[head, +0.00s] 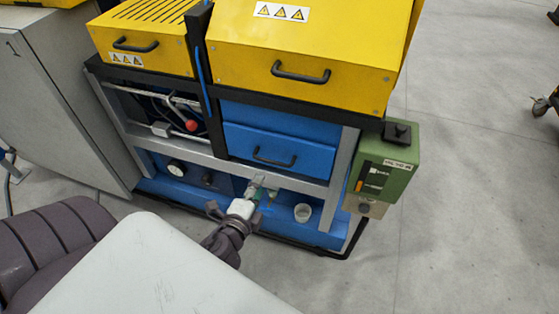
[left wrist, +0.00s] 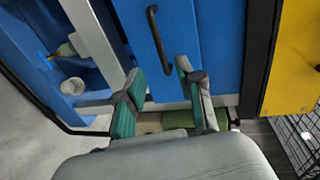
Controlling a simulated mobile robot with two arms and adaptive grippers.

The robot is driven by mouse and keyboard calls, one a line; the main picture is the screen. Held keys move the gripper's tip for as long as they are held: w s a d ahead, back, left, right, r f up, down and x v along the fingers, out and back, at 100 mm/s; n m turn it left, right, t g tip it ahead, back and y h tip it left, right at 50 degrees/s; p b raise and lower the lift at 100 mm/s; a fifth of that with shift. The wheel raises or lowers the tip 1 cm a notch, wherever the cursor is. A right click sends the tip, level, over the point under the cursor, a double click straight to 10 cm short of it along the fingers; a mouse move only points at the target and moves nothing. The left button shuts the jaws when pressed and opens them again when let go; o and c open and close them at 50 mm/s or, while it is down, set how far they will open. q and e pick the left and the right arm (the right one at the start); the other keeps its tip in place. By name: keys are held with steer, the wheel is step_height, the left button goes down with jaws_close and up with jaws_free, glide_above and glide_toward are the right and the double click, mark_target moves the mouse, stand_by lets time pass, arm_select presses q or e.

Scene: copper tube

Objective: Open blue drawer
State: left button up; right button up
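The blue drawer (head: 295,147) is shut in the front of the machine, with a black bar handle (head: 274,161) across it. In the left wrist view the drawer (left wrist: 175,55) appears turned on its side, with its handle (left wrist: 156,35) beyond my fingertips. My left gripper (head: 264,187) is just below the drawer handle in the head view. In the left wrist view its two green-padded fingers (left wrist: 161,75) are apart with nothing between them. The handle does not appear to be between the fingers. My right gripper is not in view.
Yellow lids (head: 305,50) with black handles are above the drawer. A green control box (head: 387,165) is at the machine's right. A white cup (head: 302,212) stands on the blue lower shelf (head: 275,222). A grey cabinet (head: 60,110) stands left.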

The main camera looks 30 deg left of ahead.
mark_target(272, 163)
arm_select(q)
steer(key=x, duration=1.2)
jaws_close()
